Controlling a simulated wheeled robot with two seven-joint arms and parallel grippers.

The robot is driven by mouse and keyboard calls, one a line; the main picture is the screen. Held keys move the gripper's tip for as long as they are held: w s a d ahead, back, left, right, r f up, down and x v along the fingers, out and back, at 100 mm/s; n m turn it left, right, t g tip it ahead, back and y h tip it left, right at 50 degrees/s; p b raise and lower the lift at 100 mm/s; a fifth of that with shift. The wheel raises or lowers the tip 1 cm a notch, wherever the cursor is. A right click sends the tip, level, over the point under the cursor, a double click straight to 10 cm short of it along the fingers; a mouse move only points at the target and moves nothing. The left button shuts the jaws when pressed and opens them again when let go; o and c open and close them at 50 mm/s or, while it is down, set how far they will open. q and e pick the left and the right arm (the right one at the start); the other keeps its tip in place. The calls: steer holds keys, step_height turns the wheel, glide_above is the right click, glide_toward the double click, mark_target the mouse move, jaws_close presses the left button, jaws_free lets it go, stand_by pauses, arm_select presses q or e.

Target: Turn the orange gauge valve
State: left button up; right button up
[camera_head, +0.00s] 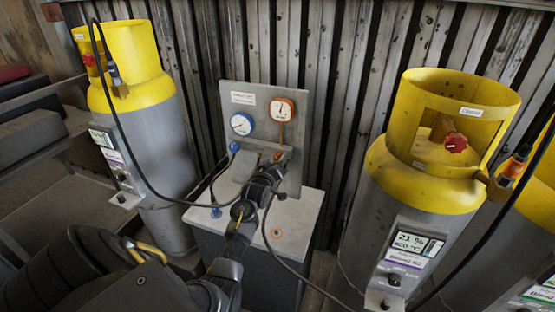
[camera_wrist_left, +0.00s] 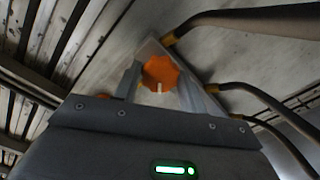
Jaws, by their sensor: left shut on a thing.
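The orange gauge valve (camera_wrist_left: 160,72) is a lobed knob with a white mark at its lower edge. In the left wrist view it sits between the two fingers of my left gripper (camera_wrist_left: 160,88), which is shut on it. In the head view my left gripper (camera_head: 281,160) reaches up to the gauge panel (camera_head: 261,98), below the orange-rimmed gauge (camera_head: 283,109). There the gripper and wrist hide most of the orange valve. A blue-rimmed gauge (camera_head: 241,124) is to the left, with a small blue valve (camera_head: 233,147) below it. My right gripper is not in view.
The panel stands on a grey box (camera_head: 297,212) with dark hoses around my arm. A corrugated wall (camera_head: 340,100) is behind.

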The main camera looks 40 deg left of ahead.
arm_select(q)
steer(key=n+p, duration=0.2)
steer(key=n, duration=0.4)
steer(key=shift+n, duration=0.3)
steer(key=n+p, duration=0.1)
steer(key=n, duration=0.5)
steer(key=shift+p, duration=0.35)
steer(key=o, duration=1)
steer(key=shift+c, duration=0.2)
steer(key=b+v, duration=0.2)
steer(key=v, duration=0.9)
steer(key=shift+b, duration=0.35)
